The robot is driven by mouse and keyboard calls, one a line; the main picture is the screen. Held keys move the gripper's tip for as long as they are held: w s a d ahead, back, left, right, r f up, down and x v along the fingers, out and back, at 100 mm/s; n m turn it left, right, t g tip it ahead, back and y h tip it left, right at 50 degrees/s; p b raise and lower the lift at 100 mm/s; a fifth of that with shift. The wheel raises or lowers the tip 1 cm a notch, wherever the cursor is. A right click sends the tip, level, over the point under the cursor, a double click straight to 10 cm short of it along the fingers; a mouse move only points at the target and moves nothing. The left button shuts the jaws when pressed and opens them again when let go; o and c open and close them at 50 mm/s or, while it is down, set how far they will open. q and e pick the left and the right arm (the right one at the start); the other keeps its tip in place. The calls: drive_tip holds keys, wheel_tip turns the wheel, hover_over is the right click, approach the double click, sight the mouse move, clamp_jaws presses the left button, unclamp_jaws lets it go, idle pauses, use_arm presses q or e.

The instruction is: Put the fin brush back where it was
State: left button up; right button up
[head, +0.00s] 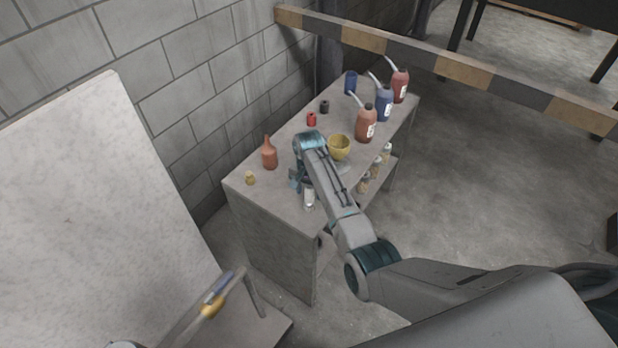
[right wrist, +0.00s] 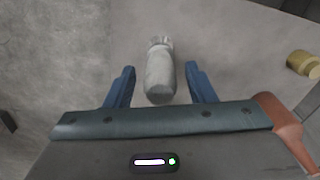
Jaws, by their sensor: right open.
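No thing in view can be told for certain as the fin brush. A blurred long item with blue and yellow parts (head: 213,300) shows low at the left of the head view; what it is cannot be told. My right gripper (head: 297,181) is open at the near side of the bench. A small pale grey bottle (head: 309,198) is close to it. In the right wrist view that bottle (right wrist: 160,76) lies between the two blue fingers, with gaps on both sides. My left gripper is not in view.
The bench (head: 240,183) also bears a terracotta bottle (head: 269,155), a yellow cup (head: 339,146), a small yellowish item (head: 250,178) and several spouted bottles at the far end. A pale slanted panel (head: 90,200) stands at left. A striped barrier (head: 440,60) crosses behind.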

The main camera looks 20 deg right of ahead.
wheel_tip(320, 180, up, 10)
drive_tip(key=shift+r+b, duration=0.25)
drive_tip(key=shift+b, duration=0.55)
